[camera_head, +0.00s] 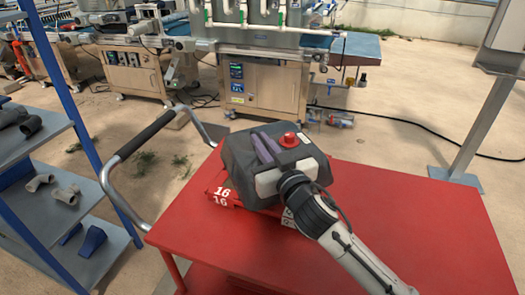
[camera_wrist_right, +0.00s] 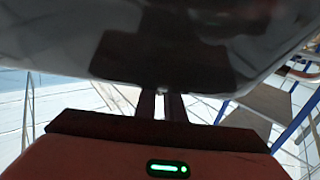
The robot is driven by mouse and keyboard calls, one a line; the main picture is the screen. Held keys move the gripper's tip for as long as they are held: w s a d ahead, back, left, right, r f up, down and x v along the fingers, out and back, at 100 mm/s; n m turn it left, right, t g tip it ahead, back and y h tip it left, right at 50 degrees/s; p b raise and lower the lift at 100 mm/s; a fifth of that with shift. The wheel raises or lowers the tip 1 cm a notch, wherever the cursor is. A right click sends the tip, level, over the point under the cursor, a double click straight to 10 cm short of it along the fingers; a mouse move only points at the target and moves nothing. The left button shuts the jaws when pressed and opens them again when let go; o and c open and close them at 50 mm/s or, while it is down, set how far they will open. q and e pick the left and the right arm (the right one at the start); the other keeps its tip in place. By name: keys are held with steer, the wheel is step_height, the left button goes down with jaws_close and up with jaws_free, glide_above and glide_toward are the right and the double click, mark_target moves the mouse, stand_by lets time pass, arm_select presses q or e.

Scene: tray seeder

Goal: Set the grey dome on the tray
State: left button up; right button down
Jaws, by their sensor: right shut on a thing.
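The dark grey dome (camera_head: 237,163) is over the left part of the red cart, and its rounded side fills the top of the right wrist view (camera_wrist_right: 200,40). My right gripper (camera_head: 264,148) is shut on the dome; its two narrow fingers (camera_wrist_right: 173,103) are close together against it in the wrist view. Below the dome is a low red piece (camera_head: 222,195) with white "16" marks, perhaps the tray; the dome and gripper hide most of it. I cannot tell whether the dome touches it. My left gripper is not in view.
The red cart top (camera_head: 420,220) is clear on the right. A curved handle (camera_head: 143,137) rises at its left end. A blue-framed shelf (camera_head: 70,190) with grey pipe pieces stands at the left. A machine (camera_head: 265,85) stands behind, and a grey post (camera_head: 483,125) at the right.

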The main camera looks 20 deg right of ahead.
steer(key=shift+f, duration=0.85)
steer(key=c, duration=1.8)
jaws_free()
steer(key=shift+c, duration=0.2)
steer(key=s+d+b, duration=0.1)
steer(key=s, duration=1.1)
steer(key=shift+d, duration=0.35)
